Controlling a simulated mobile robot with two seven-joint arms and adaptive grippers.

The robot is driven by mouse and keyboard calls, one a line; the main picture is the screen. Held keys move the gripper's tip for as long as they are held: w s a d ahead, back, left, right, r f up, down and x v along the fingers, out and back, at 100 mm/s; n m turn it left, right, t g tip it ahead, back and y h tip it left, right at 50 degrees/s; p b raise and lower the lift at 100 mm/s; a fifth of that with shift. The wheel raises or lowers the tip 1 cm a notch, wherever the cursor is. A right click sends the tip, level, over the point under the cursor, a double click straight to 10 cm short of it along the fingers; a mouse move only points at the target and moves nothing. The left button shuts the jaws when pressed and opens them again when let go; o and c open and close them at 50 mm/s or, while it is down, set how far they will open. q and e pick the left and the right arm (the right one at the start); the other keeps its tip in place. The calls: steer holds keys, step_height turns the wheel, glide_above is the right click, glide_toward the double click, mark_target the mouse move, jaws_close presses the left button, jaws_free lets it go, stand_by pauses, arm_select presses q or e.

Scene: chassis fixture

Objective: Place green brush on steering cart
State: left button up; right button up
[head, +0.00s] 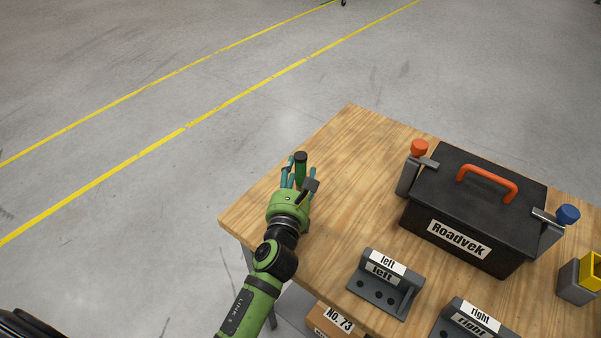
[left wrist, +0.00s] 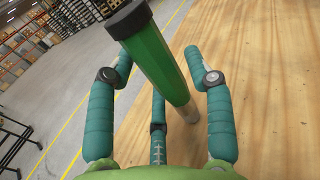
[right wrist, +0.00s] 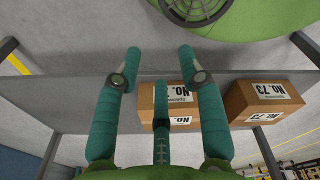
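The green brush (head: 300,172), with a black cap on its end, stands roughly upright at the left part of the wooden table. My left gripper (head: 298,174) is around it. In the left wrist view the brush (left wrist: 158,62) passes between the teal fingers of the left gripper (left wrist: 160,75), which are spread; a gap shows to the right finger, and contact on the left is unclear. My right gripper (right wrist: 160,75) is open and empty in the right wrist view; it is outside the head view. I cannot identify a steering cart in these frames.
A black Roadvek case (head: 480,205) with an orange handle stands on the table (head: 345,150). Grey holders labelled left (head: 385,285) and right (head: 470,322) are at the front. Boxes (right wrist: 262,100) marked No. 73 sit on a grey shelf. Floor beyond is clear.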

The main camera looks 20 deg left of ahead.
arm_select(q)
steer(key=c, duration=0.6)
jaws_close()
steer(key=shift+r, duration=0.35)
step_height(320, 180, up, 4)
steer(key=shift+r+p, duration=0.1)
steer(key=shift+p, duration=0.9)
steer(key=s+d+r, duration=0.6)
steer(key=d, duration=0.4)
glide_toward(296, 163)
steer(key=d+r, duration=0.1)
steer(key=s+a+m+h, duration=0.1)
steer(key=s+a+h, duration=0.1)
steer(key=s, duration=0.3)
steer(key=shift+a+b, duration=0.3)
steer(key=shift+a, duration=0.55)
arm_select(e)
steer(key=shift+s+a+r, duration=0.3)
steer(key=shift+a+r, duration=0.1)
steer(key=shift+r, duration=0.3)
